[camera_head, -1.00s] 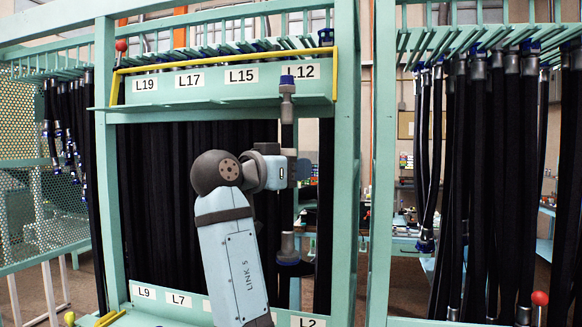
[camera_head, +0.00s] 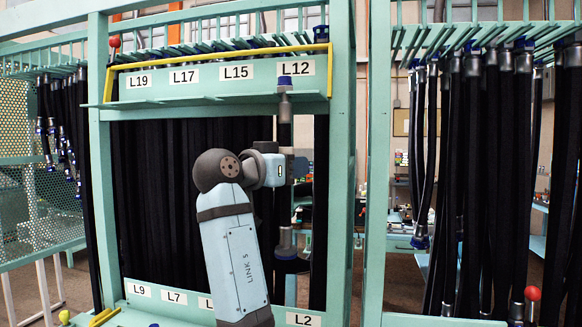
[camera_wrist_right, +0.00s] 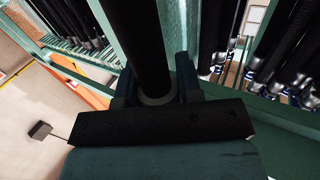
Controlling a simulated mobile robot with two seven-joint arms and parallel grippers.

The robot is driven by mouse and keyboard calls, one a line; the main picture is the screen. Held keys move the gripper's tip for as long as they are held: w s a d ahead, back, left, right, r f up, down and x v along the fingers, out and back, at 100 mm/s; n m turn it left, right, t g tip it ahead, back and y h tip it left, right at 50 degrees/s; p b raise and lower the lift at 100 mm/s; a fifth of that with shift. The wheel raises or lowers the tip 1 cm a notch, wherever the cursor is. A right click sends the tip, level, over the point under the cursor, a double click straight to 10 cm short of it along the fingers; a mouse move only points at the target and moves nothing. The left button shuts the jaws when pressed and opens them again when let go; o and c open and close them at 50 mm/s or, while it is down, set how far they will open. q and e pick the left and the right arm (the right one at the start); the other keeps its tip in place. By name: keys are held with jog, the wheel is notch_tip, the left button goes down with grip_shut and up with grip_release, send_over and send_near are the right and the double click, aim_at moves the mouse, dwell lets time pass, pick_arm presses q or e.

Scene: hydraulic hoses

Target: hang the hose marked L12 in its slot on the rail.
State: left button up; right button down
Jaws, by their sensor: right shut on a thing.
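My right gripper (camera_head: 285,168) is shut on a black hose (camera_head: 285,134) and holds it upright in front of the rack. The hose has a grey top fitting with a blue cap (camera_head: 285,82) and a grey lower fitting (camera_head: 285,238). The cap overlaps the lower edge of the L12 label (camera_head: 296,68) on the green rail panel. In the right wrist view the hose (camera_wrist_right: 140,40) runs between the fingers (camera_wrist_right: 155,88). The slot above L12 is not clearly visible behind the yellow bar. No marking on the held hose is readable. My left gripper is out of view.
A yellow bar (camera_head: 220,54) crosses the panel top, and a green ledge (camera_head: 200,106) juts out below the labels. Several black hoses (camera_head: 160,190) hang behind on the left. A green post (camera_head: 340,160) stands right of the held hose; another hose rack (camera_head: 480,170) stands beyond it.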

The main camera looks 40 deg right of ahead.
jog(key=c, duration=0.8)
grip_release()
jog(key=shift+o, duration=0.4)
jog(key=shift+a, duration=0.15)
jog(key=shift+a+f, duration=0.1)
jog(key=shift+a, duration=0.15)
pick_arm(q)
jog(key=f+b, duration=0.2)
jog(key=b, duration=0.1)
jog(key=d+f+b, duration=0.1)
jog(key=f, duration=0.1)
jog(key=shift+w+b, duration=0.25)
jog(key=shift+b, duration=0.05)
pick_arm(e)
jog(key=s+a, duration=0.2)
jog(key=a, duration=1.1)
jog(key=shift+s, duration=0.3)
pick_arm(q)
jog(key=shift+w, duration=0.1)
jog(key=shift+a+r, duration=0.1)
